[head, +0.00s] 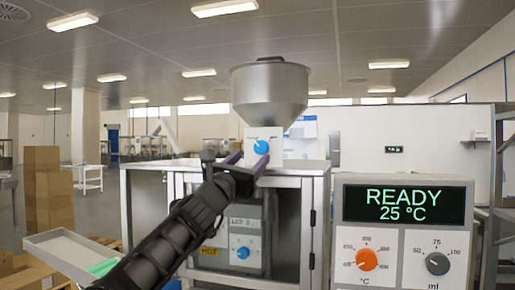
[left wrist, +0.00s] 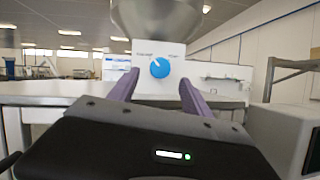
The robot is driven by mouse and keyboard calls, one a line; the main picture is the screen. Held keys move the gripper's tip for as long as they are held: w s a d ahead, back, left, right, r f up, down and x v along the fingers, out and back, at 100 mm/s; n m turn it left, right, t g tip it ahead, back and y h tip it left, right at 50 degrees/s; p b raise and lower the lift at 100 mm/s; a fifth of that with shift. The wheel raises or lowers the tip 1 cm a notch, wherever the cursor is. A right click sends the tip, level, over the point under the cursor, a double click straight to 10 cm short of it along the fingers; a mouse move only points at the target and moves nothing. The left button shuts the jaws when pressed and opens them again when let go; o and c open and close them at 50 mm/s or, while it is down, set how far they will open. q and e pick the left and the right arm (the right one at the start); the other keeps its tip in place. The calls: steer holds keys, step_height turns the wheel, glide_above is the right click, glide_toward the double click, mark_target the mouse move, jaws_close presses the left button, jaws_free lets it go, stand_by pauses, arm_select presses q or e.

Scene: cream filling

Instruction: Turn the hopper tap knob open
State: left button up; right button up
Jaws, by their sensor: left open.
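The hopper tap knob (head: 261,147) is a round blue dial on a white plate below the grey metal hopper (head: 270,92). It also shows in the left wrist view (left wrist: 159,68), with a white pointer mark toward the upper left. My left gripper (head: 249,161) is open, with purple fingers reaching toward the knob. In the left wrist view the fingers (left wrist: 157,88) stand to either side of the knob and lower than it. Whether they touch the plate, I cannot tell. My right gripper is not in view.
A metal cabinet (head: 312,200) carries the hopper and has another blue knob (head: 243,252) lower down. A control box (head: 350,240) reading READY 25 °C stands at the right. Brown cartons (head: 42,190) and a pale tray (head: 65,250) are at the left.

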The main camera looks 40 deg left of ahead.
mark_target(260, 149)
arm_select(q)
steer(key=p+x, duration=0.2)
steer(key=x, duration=0.2)
steer(key=shift+w+r, duration=0.15)
steer(key=shift+r, duration=0.05)
steer(key=shift+w+a+p, duration=0.1)
steer(key=shift+w+p, duration=0.3)
jaws_close()
